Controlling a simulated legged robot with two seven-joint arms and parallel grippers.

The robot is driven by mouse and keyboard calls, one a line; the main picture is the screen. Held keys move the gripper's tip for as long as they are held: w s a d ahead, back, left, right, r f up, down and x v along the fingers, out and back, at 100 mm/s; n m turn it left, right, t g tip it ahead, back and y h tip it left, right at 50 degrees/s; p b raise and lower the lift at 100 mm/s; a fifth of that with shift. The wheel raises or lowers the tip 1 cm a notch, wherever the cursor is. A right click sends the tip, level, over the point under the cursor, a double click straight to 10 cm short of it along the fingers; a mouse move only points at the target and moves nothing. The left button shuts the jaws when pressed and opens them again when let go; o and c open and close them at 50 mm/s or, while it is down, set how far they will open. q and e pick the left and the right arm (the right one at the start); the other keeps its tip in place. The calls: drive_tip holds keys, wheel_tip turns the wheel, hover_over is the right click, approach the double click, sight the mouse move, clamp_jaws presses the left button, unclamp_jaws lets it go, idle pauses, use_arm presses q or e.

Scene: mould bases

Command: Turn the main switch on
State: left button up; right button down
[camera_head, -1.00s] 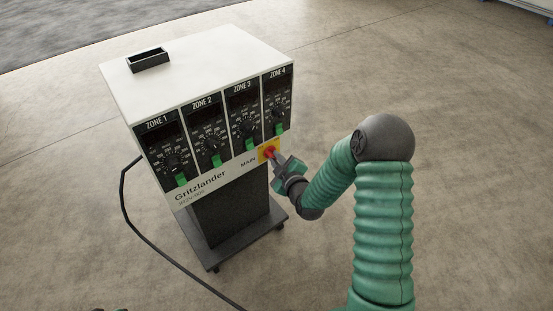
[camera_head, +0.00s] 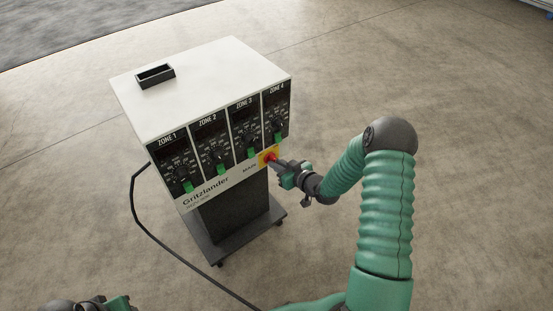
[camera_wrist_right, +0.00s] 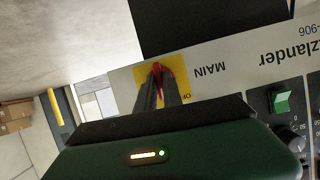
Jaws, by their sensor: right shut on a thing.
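The main switch is a red knob (camera_head: 269,157) on a yellow plate beside the word MAIN, at the lower right of the cabinet's (camera_head: 201,75) front panel. In the right wrist view, the red knob (camera_wrist_right: 157,68) sits between the dark fingertips, and the yellow plate (camera_wrist_right: 143,75) lies behind it. My right gripper (camera_head: 277,163) reaches the switch from the right and is shut on the red knob; the fingers hide part of it. Part of my left gripper (camera_head: 92,305) shows at the bottom left edge, away from the cabinet; its fingers are not clear.
Above the switch are the zone panels with dials and green switches (camera_head: 250,153). The cabinet stands on a dark column with a wheeled base (camera_head: 213,251). A black cable (camera_head: 165,245) runs from its left side across the floor. The surrounding floor is clear.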

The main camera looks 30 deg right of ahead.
drive_tip(key=shift+d+f+m+y+p, duration=0.1)
drive_tip(key=shift+d+m+y+p, duration=0.1)
drive_tip(key=shift+m+y+p, duration=0.95)
drive_tip(key=shift+d+f+m+y+p, duration=0.15)
drive_tip(key=shift+m+y+p, duration=0.45)
drive_tip(key=shift+m, duration=0.95)
drive_tip(key=shift+r+t, duration=0.15)
drive_tip(key=shift+t, duration=0.15)
drive_tip(key=c, duration=1.5)
unclamp_jaws()
drive_tip(key=shift+d+y, duration=0.1)
drive_tip(key=shift+y, duration=0.15)
